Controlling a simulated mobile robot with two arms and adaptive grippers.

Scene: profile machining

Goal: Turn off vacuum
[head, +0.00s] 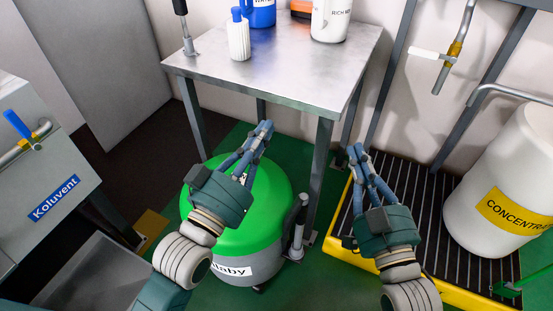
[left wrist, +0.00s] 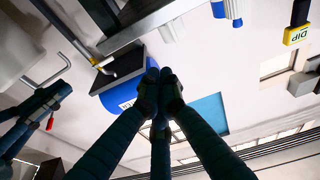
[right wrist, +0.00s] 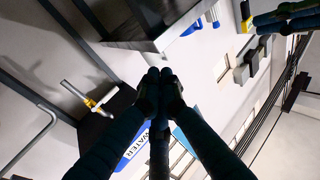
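The vacuum (head: 270,190) is a round machine with a green top and a grey lower body, standing on the floor in front of the metal table. Its label is partly hidden and reads "laby". My left gripper (head: 264,128) is over the vacuum in the head view and hides part of its top. Its fingers meet at the tips with nothing between them, as the left wrist view (left wrist: 158,75) also shows. My right gripper (head: 357,152) is to the right of the vacuum, also shut and empty, with its tips together in the right wrist view (right wrist: 159,75). I cannot make out a switch on the vacuum.
A metal table (head: 285,75) with bottles stands behind the vacuum. A yellow-edged grate (head: 335,225) carries a white concentrate drum (head: 500,185) on the right. A grey Koluvent cabinet (head: 45,150) with a blue-handled valve (head: 18,125) is on the left. A grey post (head: 298,225) stands beside the vacuum.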

